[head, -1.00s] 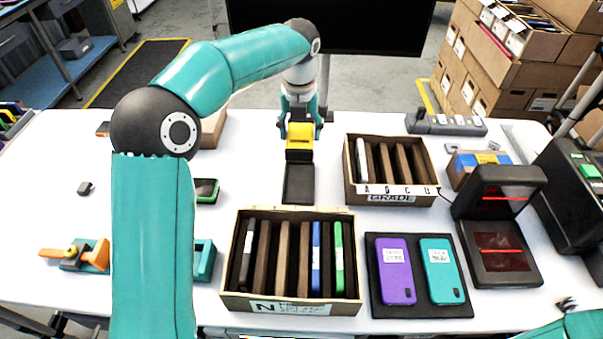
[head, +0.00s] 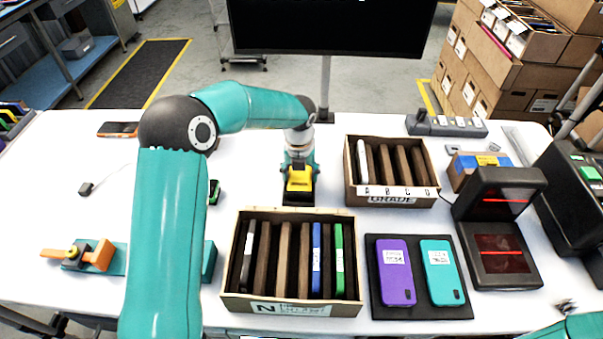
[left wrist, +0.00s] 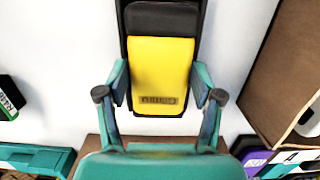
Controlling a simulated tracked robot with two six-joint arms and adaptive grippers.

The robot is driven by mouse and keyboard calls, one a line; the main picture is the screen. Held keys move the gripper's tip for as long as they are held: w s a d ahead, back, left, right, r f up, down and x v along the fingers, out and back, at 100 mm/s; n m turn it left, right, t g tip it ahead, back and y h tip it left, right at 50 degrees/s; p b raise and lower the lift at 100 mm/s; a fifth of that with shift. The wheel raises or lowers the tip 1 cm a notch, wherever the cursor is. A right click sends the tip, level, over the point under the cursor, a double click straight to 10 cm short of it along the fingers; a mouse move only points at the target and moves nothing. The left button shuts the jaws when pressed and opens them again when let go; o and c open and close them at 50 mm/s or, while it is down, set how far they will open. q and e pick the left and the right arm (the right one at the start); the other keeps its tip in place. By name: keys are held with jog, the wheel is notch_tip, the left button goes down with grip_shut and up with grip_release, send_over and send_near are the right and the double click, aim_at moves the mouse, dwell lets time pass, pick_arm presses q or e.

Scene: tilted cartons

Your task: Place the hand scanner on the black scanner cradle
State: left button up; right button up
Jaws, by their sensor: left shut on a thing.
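The hand scanner (head: 299,180) is yellow with a black end, and shows large in the left wrist view (left wrist: 160,72). My left gripper (head: 300,164) is shut on it, with one finger at each side in the left wrist view (left wrist: 160,92). The black scanner cradle (head: 298,199) lies on the white table behind the left carton. The scanner is over the cradle and lines up with it; the cradle's dark edge (left wrist: 193,50) shows around the yellow body. I cannot tell if they touch. My right gripper is out of view.
A carton with upright slabs (head: 290,306) stands in front of the cradle, and the grade carton (head: 390,197) to its right. A black mat (head: 420,308) holds a purple phone and a teal phone. A monitor (head: 325,28) stands behind.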

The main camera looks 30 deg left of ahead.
aim_at(299, 181)
pick_arm(q)
jog(key=o, duration=1)
jog(key=shift+r, duration=0.1)
jog(key=r, duration=0.4)
jog(key=s+r, duration=0.1)
jog(key=r, duration=0.7)
jog(key=shift+s+d+b, duration=0.2)
jog(key=shift+d+b, duration=0.1)
jog(key=shift+s+f, duration=0.1)
jog(key=shift+f, duration=0.05)
